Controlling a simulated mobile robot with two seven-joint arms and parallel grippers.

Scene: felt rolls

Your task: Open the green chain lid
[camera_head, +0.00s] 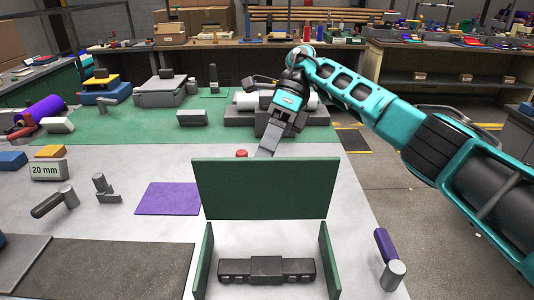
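A dark green panel (265,188), which I take to be the lid, stands raised, its broad face toward me. It is at the back of a box with green side walls (203,262). A dark grey block-shaped thing (266,268) lies between the walls. I see no chain. My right gripper (268,140) is just behind the panel's top edge, pointing down. Its tips come close to that edge, and I cannot tell whether they touch it or how far apart they are. My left gripper is not in view.
A small red thing (241,153) shows just behind the panel. A purple felt sheet (168,198) lies to the left, and a purple-handled tool (389,258) lies right of the box near the table edge. A grey machine (240,115) stands behind my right gripper.

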